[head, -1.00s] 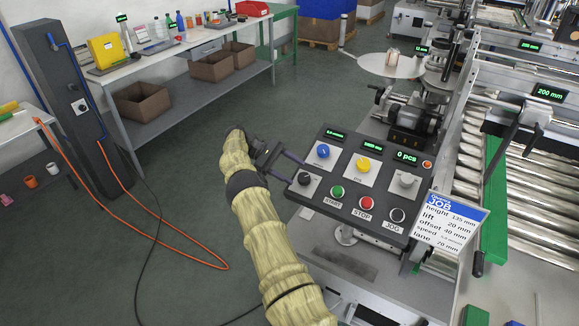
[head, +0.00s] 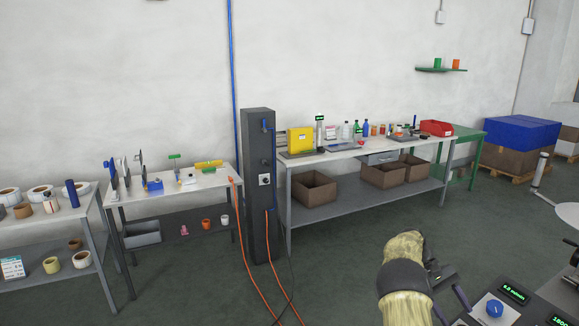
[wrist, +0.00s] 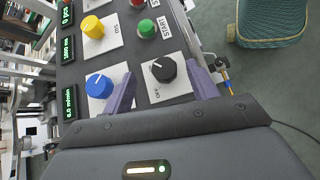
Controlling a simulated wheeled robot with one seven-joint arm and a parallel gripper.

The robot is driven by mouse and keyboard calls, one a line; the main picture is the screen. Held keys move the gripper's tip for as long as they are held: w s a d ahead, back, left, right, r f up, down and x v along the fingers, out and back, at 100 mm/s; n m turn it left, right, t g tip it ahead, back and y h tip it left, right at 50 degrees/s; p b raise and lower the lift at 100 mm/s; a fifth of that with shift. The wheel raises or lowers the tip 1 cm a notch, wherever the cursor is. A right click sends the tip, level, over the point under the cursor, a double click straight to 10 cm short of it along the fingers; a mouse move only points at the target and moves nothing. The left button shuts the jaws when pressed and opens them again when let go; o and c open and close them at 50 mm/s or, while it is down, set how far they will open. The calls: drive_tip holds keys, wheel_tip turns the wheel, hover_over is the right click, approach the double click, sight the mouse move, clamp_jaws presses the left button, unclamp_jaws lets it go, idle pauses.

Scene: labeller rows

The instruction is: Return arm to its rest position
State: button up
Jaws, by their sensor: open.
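My arm, in a pale ribbed cover, rises at the lower right of the head view, with my gripper (head: 453,303) at its end beside the control panel (head: 540,312). In the wrist view my gripper (wrist: 163,90) is open, its two purple fingers spread. The black knob (wrist: 164,69) shows between the fingers, and the blue knob (wrist: 99,85) lies just left of the left finger. I see nothing held. Whether the fingers touch the panel is hard to tell. The yellow knob (wrist: 92,27) and green START button (wrist: 147,29) are farther up the wrist view.
A dark post (head: 257,190) with orange hoses stands between two workbenches. The long bench (head: 350,152) carries bottles and a yellow box, with brown cartons below. Blue-topped pallet goods (head: 520,135) stand at the right. Green floor (head: 330,270) in front is open.

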drive_tip(key=s+a+r+t+y+p, duration=0.1)
drive_tip(key=s+a+r+t+y, duration=0.1)
drive_tip(key=s+a, duration=0.5)
drive_tip(key=s+a+r+m+t+y+p, duration=0.1)
drive_tip(key=s+a+r+t, duration=0.2)
drive_tip(key=a, duration=0.8)
drive_tip(key=s+a+r+t+y+p, duration=0.1)
drive_tip(key=s+a+r+t+y, duration=0.1)
drive_tip(key=s+a+t, duration=0.4)
drive_tip(key=s+a, duration=0.4)
drive_tip(key=shift+s+r+m+y, duration=0.2)
drive_tip(key=shift+s+m+y, duration=0.1)
drive_tip(key=shift+s, duration=0.05)
